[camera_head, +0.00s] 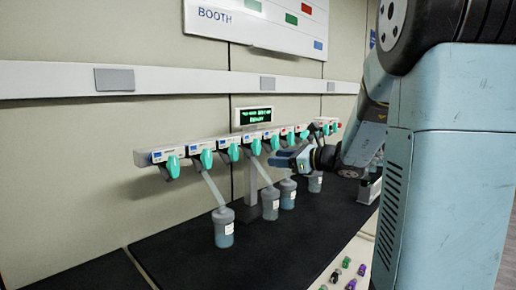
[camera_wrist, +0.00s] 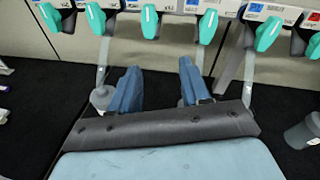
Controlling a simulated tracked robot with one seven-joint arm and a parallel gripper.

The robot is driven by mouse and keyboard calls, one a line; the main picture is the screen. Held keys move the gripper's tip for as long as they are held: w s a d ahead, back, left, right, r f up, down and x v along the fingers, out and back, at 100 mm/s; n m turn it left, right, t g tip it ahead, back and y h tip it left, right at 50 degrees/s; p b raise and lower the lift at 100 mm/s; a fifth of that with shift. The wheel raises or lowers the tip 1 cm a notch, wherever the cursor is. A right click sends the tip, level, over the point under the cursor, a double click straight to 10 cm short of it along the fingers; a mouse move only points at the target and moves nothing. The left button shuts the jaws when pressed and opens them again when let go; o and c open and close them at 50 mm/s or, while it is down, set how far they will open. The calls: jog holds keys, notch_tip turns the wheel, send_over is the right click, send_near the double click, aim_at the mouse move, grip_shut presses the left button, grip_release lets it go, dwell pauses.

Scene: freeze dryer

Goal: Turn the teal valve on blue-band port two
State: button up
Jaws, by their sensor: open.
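A row of teal valves hangs from a white manifold (camera_head: 190,150) on the bench, each below a small label. Blue marks show on the left labels and red ones farther right; port numbers are too small to read. The second valve from the left (camera_head: 207,159) shows clearly, but I cannot tell for sure which is blue-band port two. My gripper (camera_head: 284,158) is open and empty, in front of the row's right half. In the wrist view its fingers (camera_wrist: 160,78) stand apart below the valves, with a middle valve (camera_wrist: 149,21) above the gap. They touch no valve.
Clear tubes run down to several lidded flasks (camera_head: 223,229) on the black bench mat (camera_head: 265,255). A green-lit display (camera_head: 256,116) stands above the manifold. Small coloured items (camera_head: 346,262) lie at the front right. The front mat is clear.

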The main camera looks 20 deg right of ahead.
aim_at(258, 146)
jog(key=w+d+m+t+h, duration=0.1)
jog(key=w+d+m+t, duration=0.25)
jog(key=d, duration=0.25)
jog(key=shift+m+g, duration=0.25)
jog(key=shift+g, duration=0.2)
jog(key=x, duration=1.4)
jog(key=shift+s+a+r, duration=0.1)
jog(key=shift+a+r, duration=0.05)
jog(key=shift+r, duration=0.05)
grip_shut()
